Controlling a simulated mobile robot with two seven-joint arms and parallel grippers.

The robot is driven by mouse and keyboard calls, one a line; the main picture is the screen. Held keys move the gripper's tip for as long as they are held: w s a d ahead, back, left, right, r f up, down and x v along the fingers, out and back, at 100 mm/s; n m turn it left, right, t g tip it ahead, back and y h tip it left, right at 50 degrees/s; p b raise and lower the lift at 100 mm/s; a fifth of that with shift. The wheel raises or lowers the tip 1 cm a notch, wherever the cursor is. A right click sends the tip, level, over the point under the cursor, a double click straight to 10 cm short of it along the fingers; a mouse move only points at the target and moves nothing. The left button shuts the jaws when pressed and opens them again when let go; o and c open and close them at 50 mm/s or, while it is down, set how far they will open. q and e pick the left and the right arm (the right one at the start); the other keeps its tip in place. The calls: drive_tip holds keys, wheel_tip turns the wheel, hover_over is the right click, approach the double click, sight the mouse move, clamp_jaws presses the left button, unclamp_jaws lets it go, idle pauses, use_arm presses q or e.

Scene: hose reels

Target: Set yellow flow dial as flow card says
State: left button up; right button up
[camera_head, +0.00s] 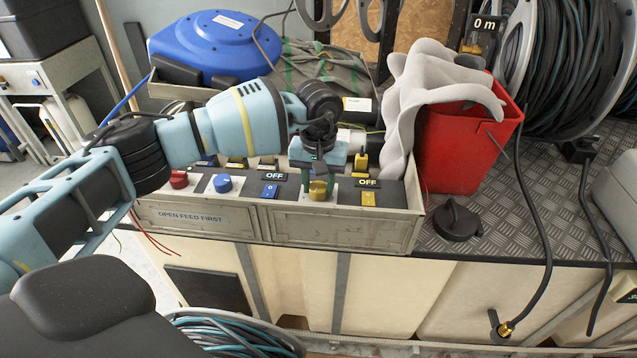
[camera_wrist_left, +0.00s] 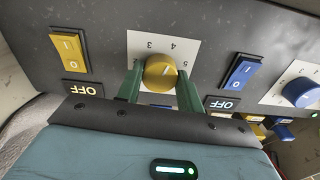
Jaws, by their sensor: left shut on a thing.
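The yellow flow dial (camera_head: 318,190) is a round knob on the sloped dark panel. The dial's exact setting is too small to tell. No flow card can be made out for sure. My right gripper is not in view.
The panel also holds a blue dial (camera_head: 223,183), a red dial (camera_head: 179,179), a blue switch (camera_head: 270,191) and a yellow switch (camera_head: 368,198). A red bucket (camera_head: 455,150) with grey cloth (camera_head: 405,100) stands close on the right. A blue reel (camera_head: 215,45) is behind.

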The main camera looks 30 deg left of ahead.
sight(318, 187)
use_arm(q)
drive_tip(key=o, duration=1)
drive_tip(key=shift+r, duration=3.95)
